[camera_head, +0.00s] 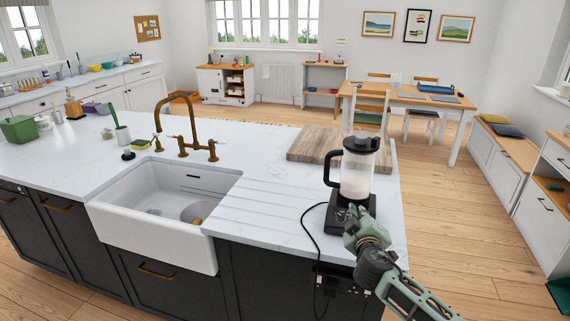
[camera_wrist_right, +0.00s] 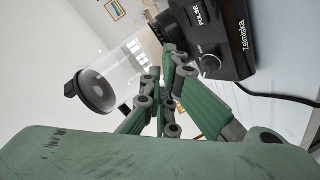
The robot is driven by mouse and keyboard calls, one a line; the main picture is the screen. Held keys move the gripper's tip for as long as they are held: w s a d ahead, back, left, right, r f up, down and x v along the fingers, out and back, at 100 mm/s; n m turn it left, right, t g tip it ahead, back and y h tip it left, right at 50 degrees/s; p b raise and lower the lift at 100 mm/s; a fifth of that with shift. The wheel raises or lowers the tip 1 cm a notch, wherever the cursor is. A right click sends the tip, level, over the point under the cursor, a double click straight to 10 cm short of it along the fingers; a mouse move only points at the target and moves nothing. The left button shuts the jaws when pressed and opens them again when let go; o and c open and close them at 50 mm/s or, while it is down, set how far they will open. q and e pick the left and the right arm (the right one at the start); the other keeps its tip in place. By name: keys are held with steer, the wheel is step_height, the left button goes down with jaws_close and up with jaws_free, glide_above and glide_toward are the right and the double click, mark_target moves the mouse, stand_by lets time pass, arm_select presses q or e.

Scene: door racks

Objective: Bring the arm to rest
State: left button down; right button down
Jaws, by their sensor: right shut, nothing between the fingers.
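My right gripper (camera_head: 354,219) is shut and empty at the front of the blender, by its black base (camera_head: 338,215). Its green and grey fingers also show in the right wrist view (camera_wrist_right: 172,62), closed together close to the base (camera_wrist_right: 215,35) and its round knob. I cannot tell whether the fingertips touch the base. The blender's clear jug (camera_head: 357,175) stands upright on the base, with a black lid and handle, and holds something pale. My right arm reaches in from the lower right. My left gripper is not in view.
The blender stands near the right end of the white island counter (camera_head: 268,210), with its black cord hanging over the front edge. A wooden board (camera_head: 318,145) lies behind it. A white sink (camera_head: 165,215) with a brass tap (camera_head: 190,120) is to the left. Open floor (camera_head: 440,190) lies right of the island.

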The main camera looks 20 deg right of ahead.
steer(key=s+a+f+m+g+y, duration=0.1)
steer(key=s+a+f+g+y, duration=0.15)
steer(key=s+a+f, duration=0.6)
steer(key=s+a+f+m+g+y, duration=0.15)
steer(key=s+a+f+g, duration=0.35)
steer(key=s, duration=0.6)
steer(key=s+a+f+m+g+y, duration=0.1)
steer(key=s+a+g, duration=0.15)
steer(key=s, duration=0.85)
steer(key=s+a+f+g+y, duration=0.15)
steer(key=s+a, duration=0.25)
steer(key=s, duration=0.7)
steer(key=s+f+g+b, duration=0.1)
steer(key=s+f+b, duration=0.15)
steer(key=f, duration=2.75)
steer(key=s+d+f+g+b, duration=0.1)
steer(key=s+d+f, duration=0.2)
steer(key=s+f, duration=1.3)
steer(key=shift+s+b, duration=0.3)
steer(key=shift+s, duration=0.2)
